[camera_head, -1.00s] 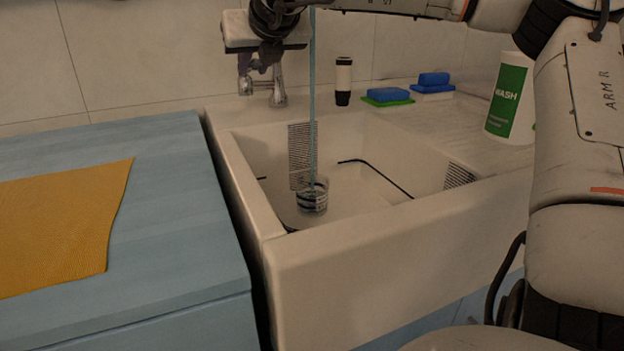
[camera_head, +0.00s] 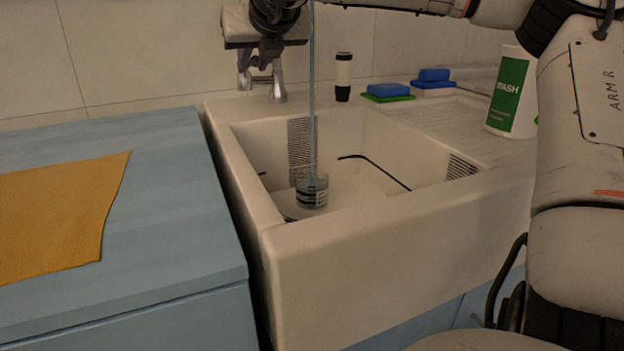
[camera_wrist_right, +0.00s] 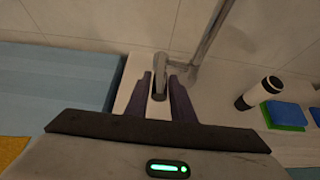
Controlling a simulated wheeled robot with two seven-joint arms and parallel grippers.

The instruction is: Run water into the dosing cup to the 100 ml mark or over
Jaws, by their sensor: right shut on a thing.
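The clear dosing cup (camera_head: 312,191) with dark markings stands upright on the floor of the white sink. A thin blue stream of water (camera_head: 312,110) falls from above into it. The water level against the marks is too small to read. My right gripper (camera_head: 257,68) is at the tap behind the sink. In the right wrist view its two purple fingers (camera_wrist_right: 161,84) are on either side of the tap's metal lever (camera_wrist_right: 160,74), shut on it. The tap body (camera_head: 278,85) shows beside the gripper in the head view. My left gripper is not in view.
The white sink (camera_head: 390,240) has a high front wall. A black-and-white bottle (camera_head: 343,77), blue sponges (camera_head: 388,90) and a green-label WASH bottle (camera_head: 510,95) stand on its back and right ledge. A blue counter (camera_head: 170,225) with a yellow cloth (camera_head: 60,215) is at left.

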